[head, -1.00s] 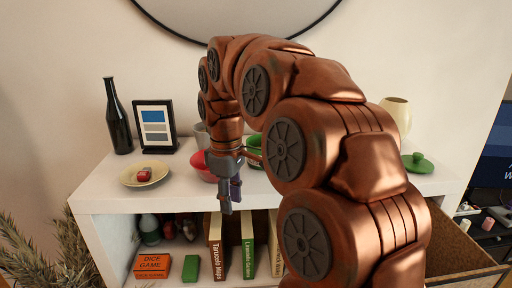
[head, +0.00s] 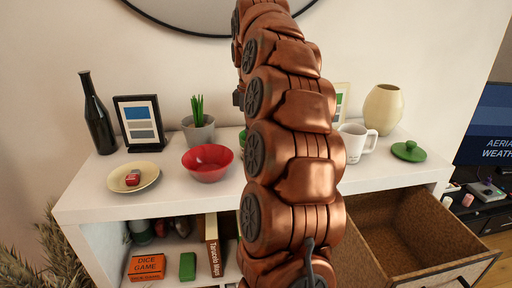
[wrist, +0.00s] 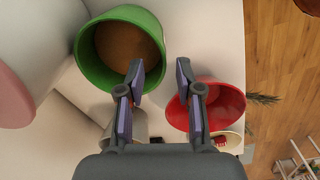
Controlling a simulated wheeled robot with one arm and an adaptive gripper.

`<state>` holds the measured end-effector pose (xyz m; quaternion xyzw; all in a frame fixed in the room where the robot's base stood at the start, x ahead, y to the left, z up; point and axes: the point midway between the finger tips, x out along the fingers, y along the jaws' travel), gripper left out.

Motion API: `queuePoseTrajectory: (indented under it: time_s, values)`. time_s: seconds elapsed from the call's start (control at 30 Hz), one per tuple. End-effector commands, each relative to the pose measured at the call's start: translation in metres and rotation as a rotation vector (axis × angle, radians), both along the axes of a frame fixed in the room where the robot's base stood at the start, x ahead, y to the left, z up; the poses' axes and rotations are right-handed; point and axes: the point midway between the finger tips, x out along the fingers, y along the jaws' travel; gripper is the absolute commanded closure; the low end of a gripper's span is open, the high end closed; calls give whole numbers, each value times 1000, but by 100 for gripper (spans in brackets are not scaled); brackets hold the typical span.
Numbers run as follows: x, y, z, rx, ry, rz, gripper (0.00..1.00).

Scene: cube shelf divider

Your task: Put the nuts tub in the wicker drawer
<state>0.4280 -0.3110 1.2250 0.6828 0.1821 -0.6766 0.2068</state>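The nuts tub, a green round tub with brown contents (wrist: 88,62), stands on the white shelf top in the wrist view. In the head view only a green sliver of it (head: 243,138) shows beside my arm. My gripper (wrist: 160,70) is open and empty above the shelf top, with its fingers over the gap between the tub and the red bowl. The left fingertip overlaps the tub's near edge in the picture; I cannot tell if it touches. My fingers are hidden in the head view. The wicker drawer (head: 365,240) is pulled open at lower right and looks empty.
The red bowl (head: 208,163) and grey plant pot (head: 198,133) stand near the tub. A plate (head: 133,178), dark bottle (head: 97,118) and frame (head: 140,125) are further left. A white mug (head: 354,145), beige vase (head: 383,108) and green lid (head: 408,151) are on the right.

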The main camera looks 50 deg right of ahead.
Motion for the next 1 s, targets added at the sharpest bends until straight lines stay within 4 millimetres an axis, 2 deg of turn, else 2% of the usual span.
queuePoseTrajectory:
  time_s: [0.57, 1.0]
  values:
    - [-3, -1, -28, 1, 0, -3, 65]
    - [-3, -2, -63, 2, 1, -3, 65]
